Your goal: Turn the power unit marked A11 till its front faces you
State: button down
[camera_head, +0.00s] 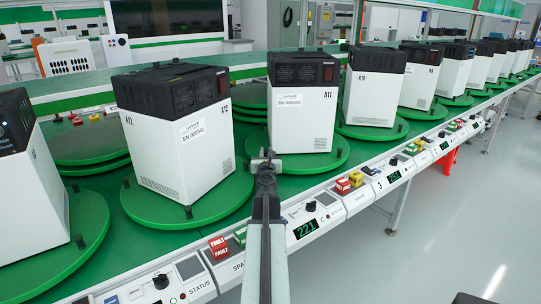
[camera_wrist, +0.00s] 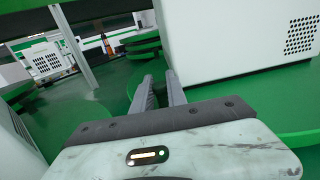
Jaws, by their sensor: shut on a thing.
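The power unit marked A11 (camera_head: 300,118) is a white box with a black top, upright on a round green turntable (camera_head: 325,160). A white body with a vent grille, likely the same unit, fills the upper right of the wrist view (camera_wrist: 235,45). My gripper (camera_head: 264,157) is at the near left rim of that turntable, apart from the box. Its two fingers (camera_wrist: 158,88) are shut on what seems to be a rim peg of the turntable; the peg itself is mostly hidden.
Unit A12 (camera_head: 178,140) stands on its own turntable just left, close to my arm. More units line up to the right. The sloped front panel (camera_head: 330,212) with displays and red, yellow and green blocks runs below my gripper.

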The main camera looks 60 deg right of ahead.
jog(key=shift+s, duration=0.1)
jog(key=c, duration=1.3)
grip_release()
jog(key=shift+a, duration=0.1)
jog(key=v, duration=0.7)
jog(key=shift+s+a, duration=0.2)
jog(key=shift+a, duration=0.1)
